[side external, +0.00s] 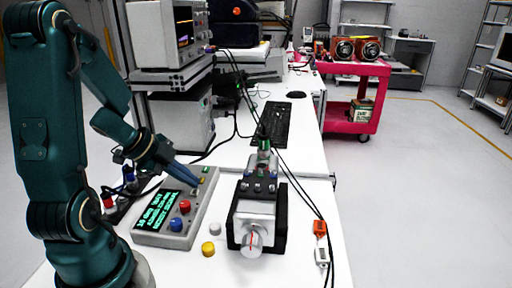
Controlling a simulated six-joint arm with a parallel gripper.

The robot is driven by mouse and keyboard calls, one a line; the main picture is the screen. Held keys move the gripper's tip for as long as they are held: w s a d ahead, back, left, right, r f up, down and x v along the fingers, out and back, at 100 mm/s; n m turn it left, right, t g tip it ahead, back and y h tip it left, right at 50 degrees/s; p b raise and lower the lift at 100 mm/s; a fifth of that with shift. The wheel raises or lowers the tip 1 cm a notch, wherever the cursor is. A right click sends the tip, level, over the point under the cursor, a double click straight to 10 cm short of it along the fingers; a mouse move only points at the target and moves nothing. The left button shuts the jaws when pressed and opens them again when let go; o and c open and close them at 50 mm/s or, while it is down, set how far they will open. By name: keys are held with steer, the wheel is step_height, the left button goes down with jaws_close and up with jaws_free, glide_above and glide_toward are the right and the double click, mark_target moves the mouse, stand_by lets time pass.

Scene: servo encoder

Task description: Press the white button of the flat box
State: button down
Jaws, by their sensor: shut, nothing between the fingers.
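The flat box (172,238) is grey and lies on the white table at the left, with a dark display of green text. A blue button (176,225) and a red button (185,206) show on its top. A small pale spot that looks like the white button (194,192) lies farther up the same row, partly hidden by my gripper. My gripper (197,183) is shut and empty, its tips pointing down over the far part of the box, at or just above this spot. I cannot tell whether the tips touch it.
A loose white knob (215,229) and yellow knob (208,249) lie right of the box. A black-framed device (258,215) with a round dial stands beyond them. Cables and orange and white connectors (320,228) lie at the right edge. Instruments stand behind.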

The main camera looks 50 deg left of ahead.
mark_target(191, 192)
steer(key=shift+r, duration=0.2)
steer(key=shift+r, duration=2.5)
